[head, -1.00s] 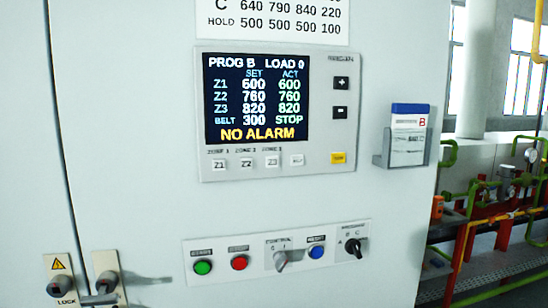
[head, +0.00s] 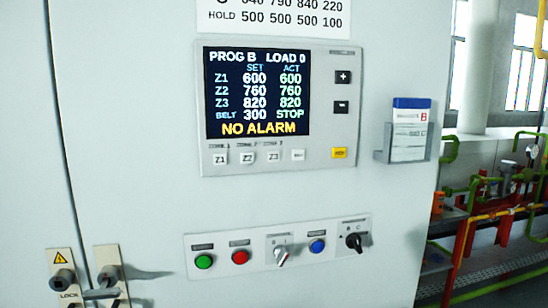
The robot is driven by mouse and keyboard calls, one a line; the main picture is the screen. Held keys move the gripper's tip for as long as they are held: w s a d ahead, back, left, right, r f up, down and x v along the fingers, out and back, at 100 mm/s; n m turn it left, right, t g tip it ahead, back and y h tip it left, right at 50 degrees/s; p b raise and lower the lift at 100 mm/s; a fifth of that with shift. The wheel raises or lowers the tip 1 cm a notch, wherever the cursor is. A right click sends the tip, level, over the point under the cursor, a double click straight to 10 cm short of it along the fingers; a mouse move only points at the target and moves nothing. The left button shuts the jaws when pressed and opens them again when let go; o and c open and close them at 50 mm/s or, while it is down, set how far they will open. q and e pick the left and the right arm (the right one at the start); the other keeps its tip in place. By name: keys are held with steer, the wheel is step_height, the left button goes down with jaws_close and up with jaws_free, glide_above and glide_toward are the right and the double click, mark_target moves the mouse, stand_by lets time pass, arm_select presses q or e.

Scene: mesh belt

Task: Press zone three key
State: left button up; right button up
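The zone three key (head: 273,156), a small white button marked Z3, sits in the row under the screen, right of the Z2 key (head: 247,157) and the Z1 key (head: 220,158). The controller panel (head: 328,60) is grey and fixed to a pale cabinet door. Its screen (head: 258,93) reads PROG B, LOAD 0, Z3 set 820 and actual 820, belt STOP, NO ALARM. Neither of my grippers is in the head view, and nothing covers the keys.
Below is a strip with a green button (head: 204,262), a red button (head: 240,257), a blue button (head: 317,246) and two switches. A card holder (head: 381,144) juts out at right. Door handles (head: 104,278) stick out at lower left. Pipes (head: 470,215) run at far right.

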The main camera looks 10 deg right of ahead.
jaws_close()
steer(key=shift+d, duration=0.1)
stand_by(1.1)
